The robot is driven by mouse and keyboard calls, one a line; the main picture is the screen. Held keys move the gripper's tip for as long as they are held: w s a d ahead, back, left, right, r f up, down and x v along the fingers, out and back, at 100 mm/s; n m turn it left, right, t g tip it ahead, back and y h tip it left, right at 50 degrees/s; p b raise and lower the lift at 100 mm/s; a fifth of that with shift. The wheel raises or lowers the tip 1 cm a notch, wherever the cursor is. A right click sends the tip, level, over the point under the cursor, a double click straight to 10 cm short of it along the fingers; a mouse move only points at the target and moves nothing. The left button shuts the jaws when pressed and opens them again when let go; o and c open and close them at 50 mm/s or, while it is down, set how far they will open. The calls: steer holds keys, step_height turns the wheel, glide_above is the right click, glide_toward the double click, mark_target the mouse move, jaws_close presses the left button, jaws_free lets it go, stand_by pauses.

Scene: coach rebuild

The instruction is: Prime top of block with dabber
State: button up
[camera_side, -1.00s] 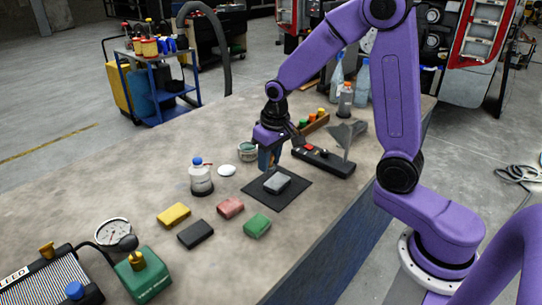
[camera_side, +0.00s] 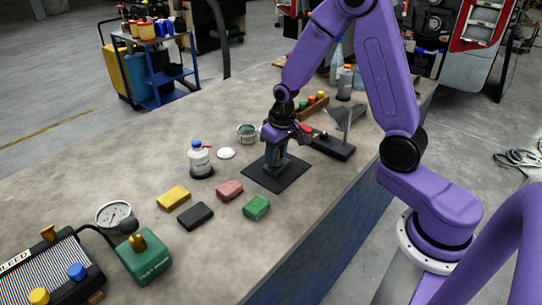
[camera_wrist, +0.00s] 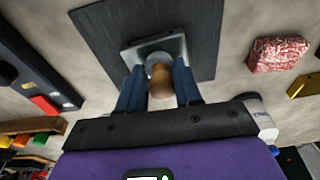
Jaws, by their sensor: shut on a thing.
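The grey block (camera_wrist: 134,56) lies on the black mat (camera_wrist: 96,32) in the wrist view. In the side view my gripper (camera_side: 275,162) stands over the mat (camera_side: 290,176) and largely hides the block. In the wrist view my gripper (camera_wrist: 160,78) is shut on the dabber (camera_wrist: 161,88), which has a tan, rounded body and a pale round part towards the block. The dabber overlaps the block's near part in that view. I cannot tell whether they touch. A white bottle with a blue cap (camera_side: 199,158) stands left of the mat.
A white disc (camera_side: 226,153) and an open tin (camera_side: 247,132) lie behind the mat. Yellow (camera_side: 174,197), black (camera_side: 195,215), red (camera_side: 230,189) and green (camera_side: 257,207) blocks lie in front. A black holder (camera_side: 330,147) is at the right. A gauge (camera_side: 115,214) stands front left.

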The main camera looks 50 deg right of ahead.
steer(key=shift+w+d, duration=0.1)
steer(key=shift+d, duration=2)
steer(key=shift+s+a+f, duration=0.1)
steer(key=shift+s+a, duration=0.05)
steer(key=shift+a, duration=1.8)
steer(key=shift+s+a, duration=0.15)
steer(key=shift+a, duration=1.8)
step_height(320, 180, up, 8)
steer(key=shift+r, duration=0.2)
steer(key=shift+d, duration=0.1)
